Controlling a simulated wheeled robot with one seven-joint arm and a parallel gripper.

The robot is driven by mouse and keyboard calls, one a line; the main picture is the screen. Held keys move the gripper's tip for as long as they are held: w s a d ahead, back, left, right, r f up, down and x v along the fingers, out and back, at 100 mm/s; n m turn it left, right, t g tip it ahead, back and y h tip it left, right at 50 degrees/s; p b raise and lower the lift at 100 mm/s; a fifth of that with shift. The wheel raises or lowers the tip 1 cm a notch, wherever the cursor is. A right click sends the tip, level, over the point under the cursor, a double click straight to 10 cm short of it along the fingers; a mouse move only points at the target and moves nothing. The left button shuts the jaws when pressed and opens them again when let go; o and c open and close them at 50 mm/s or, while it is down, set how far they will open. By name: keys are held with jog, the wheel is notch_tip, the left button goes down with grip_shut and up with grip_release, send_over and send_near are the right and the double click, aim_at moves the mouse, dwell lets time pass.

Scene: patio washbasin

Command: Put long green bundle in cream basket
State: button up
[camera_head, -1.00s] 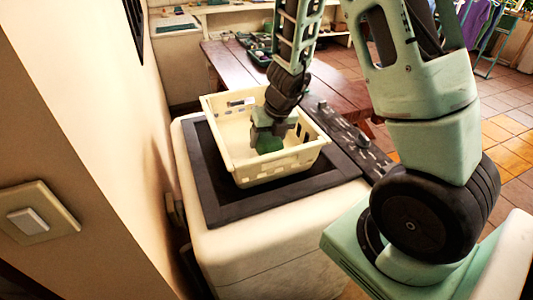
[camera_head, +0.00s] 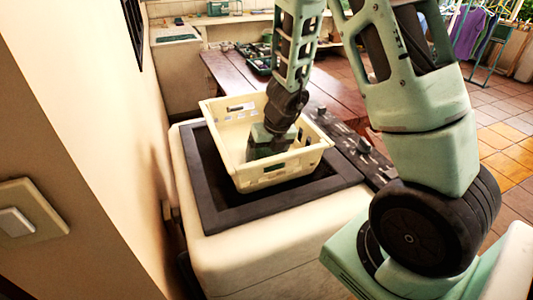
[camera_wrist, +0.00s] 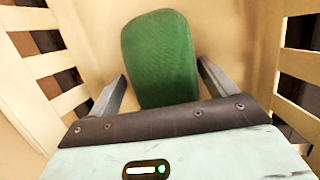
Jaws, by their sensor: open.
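The cream basket (camera_head: 213,120) sits on the dark-framed top of a white unit, with slotted walls around my gripper (camera_head: 264,150). My gripper reaches down inside it. In the wrist view, the long green bundle (camera_wrist: 160,48) is inside the basket, its near end between the two spread fingers of my gripper (camera_wrist: 162,72). Gaps show between the bundle and both fingers, so the gripper is open around it. The bundle's lower end is hidden behind the gripper body. In the head view I cannot make out the bundle apart from my gripper.
The basket walls stand close on both sides of my gripper. A wooden table (camera_head: 232,75) with a dark tray (camera_head: 258,62) of items is behind. A wall with a switch plate (camera_head: 30,212) is on the left. Tiled floor (camera_head: 508,165) is open at right.

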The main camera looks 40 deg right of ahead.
jog(key=a+p+v, duration=0.1)
jog(key=p+v, duration=0.6)
jog(key=v, duration=0.5)
jog(key=s+a+r+n, duration=0.1)
jog(key=a+n, duration=0.3)
jog(key=s+a+r+n+y, duration=0.1)
jog(key=a+n, duration=0.3)
jog(key=a+r+n+g+y, duration=0.1)
jog(key=a+n, duration=0.3)
jog(key=n, duration=0.1)
jog(key=shift+s+r, duration=0.35)
jog(key=shift+s, duration=0.05)
jog(key=s+a+r+n, duration=0.2)
jog(key=s+a+n, duration=0.2)
jog(key=n, duration=0.7)
jog(key=s+a+r+n+g+h, duration=0.1)
jog(key=s+a+r+n, duration=0.1)
jog(key=s+a+n, duration=0.2)
jog(key=s+a+r+n+g+h, duration=0.1)
jog(key=s+a+n, duration=0.3)
jog(key=s+n, duration=0.5)
jog(key=shift+s+a+r+n, duration=0.15)
jog(key=shift+s+r+n, duration=0.2)
jog(key=shift+n, duration=4.75)
jog(key=shift+w, duration=0.15)
